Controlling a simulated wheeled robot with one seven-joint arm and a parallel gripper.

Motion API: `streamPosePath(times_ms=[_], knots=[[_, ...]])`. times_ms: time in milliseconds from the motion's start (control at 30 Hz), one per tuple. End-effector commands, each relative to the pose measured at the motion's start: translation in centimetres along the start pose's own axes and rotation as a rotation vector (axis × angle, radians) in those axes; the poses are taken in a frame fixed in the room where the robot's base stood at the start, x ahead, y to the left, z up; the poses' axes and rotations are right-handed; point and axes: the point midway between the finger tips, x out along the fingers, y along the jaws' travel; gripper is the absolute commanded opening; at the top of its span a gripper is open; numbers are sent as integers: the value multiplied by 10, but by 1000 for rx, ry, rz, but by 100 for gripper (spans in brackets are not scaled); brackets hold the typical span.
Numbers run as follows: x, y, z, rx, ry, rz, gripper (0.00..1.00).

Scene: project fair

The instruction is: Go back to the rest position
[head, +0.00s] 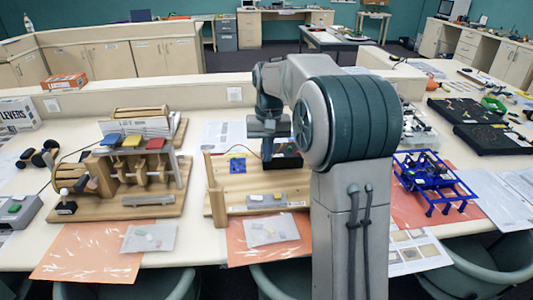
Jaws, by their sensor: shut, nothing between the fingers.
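My gripper (267,152) is at the end of my grey and teal arm, pointing down over the wooden board (235,200) in the middle of the table. It is shut with nothing in it. My arm hides part of the board's right side. A dark block shows beside the fingertips. I cannot tell whether they touch it. The rest position itself is not marked in view.
A wooden lever model (140,170) with coloured keys stands at left. A blue frame model (432,180) stands at right. Plastic bags (150,238) lie on orange sheets (85,250) near the front edge. Chairs (470,265) stand in front.

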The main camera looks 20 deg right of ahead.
Motion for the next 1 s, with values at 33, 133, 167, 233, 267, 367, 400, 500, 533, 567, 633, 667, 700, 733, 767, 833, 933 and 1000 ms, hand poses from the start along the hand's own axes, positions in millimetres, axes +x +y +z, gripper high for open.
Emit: streamPosePath(times_ms=[33,133,167,233,267,367,400,500,533,567,633,667,700,733,767,833,933,1000], knots=[[0,0,0,0,1,0,0],[-4,-1,7,-5,10,2,0],[-6,-1,11,-8,14,3,0],[-12,-2,26,-18,28,7,0],[-14,-2,34,-23,37,8,0],[-23,-3,65,-45,70,14,0],[-25,-3,79,-54,82,16,0],[-28,-2,112,-74,116,20,0],[-28,-1,122,-81,125,20,0],[-28,-1,133,-87,135,21,0],[-26,2,156,-100,157,22,0],[-25,2,166,-106,168,21,0],[-22,3,180,-114,180,21,0],[-20,4,190,-121,191,21,0],[-18,5,200,-127,200,20,0],[-11,8,221,-140,222,18,0],[0,11,248,-156,248,14,0],[7,13,262,-165,263,12,0]])
